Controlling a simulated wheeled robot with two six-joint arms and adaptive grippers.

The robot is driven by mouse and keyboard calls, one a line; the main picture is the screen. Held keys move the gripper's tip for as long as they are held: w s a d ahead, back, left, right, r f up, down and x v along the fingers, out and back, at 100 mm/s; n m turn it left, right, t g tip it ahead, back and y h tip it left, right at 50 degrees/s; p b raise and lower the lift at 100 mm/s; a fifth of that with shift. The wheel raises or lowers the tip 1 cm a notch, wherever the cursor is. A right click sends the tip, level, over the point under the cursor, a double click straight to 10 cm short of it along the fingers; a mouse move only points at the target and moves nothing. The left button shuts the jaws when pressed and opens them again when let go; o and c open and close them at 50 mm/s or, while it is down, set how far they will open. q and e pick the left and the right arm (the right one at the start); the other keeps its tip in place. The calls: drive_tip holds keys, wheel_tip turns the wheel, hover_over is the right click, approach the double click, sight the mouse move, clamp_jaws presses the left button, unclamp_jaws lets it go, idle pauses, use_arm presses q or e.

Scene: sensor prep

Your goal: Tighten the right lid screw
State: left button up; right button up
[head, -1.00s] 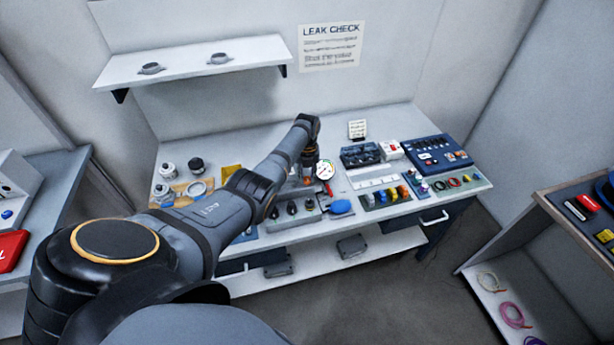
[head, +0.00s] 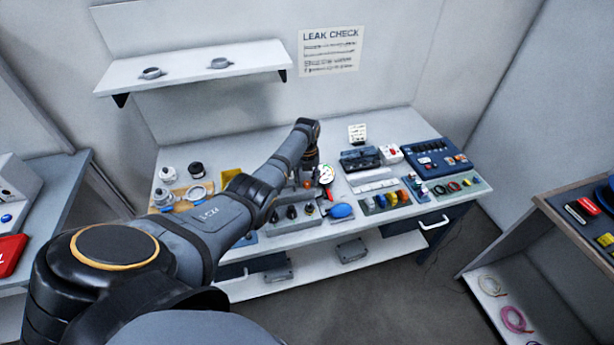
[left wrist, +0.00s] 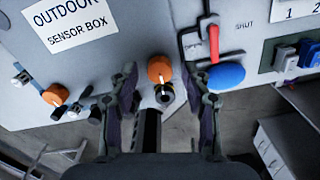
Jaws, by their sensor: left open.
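In the left wrist view, the grey sensor box (left wrist: 105,25) carries a white label reading "OUTDOOR SENSOR BOX". An orange screw knob (left wrist: 159,69) sits at its near edge on the right, and a second orange knob (left wrist: 53,95) is at the left. My left gripper (left wrist: 161,78) is open, with one finger on each side of the right knob. Whether the fingers touch it cannot be told. A black round fitting (left wrist: 164,94) shows just below that knob. In the head view my left gripper (head: 310,160) points down over the bench, and my arm hides much of the box. My right gripper is not visible.
A red lever (left wrist: 213,45) and a blue oval handle (left wrist: 226,76) lie close to the right finger. The bench (head: 235,143) also holds jars, a dark blue case (head: 437,158) and small fittings. A wall shelf (head: 195,70) is behind.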

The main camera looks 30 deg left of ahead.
sight(307, 183)
use_arm(q)
wheel_tip(307, 183, up, 12)
idle(0.3)
drive_tip(key=shift+f, duration=0.1)
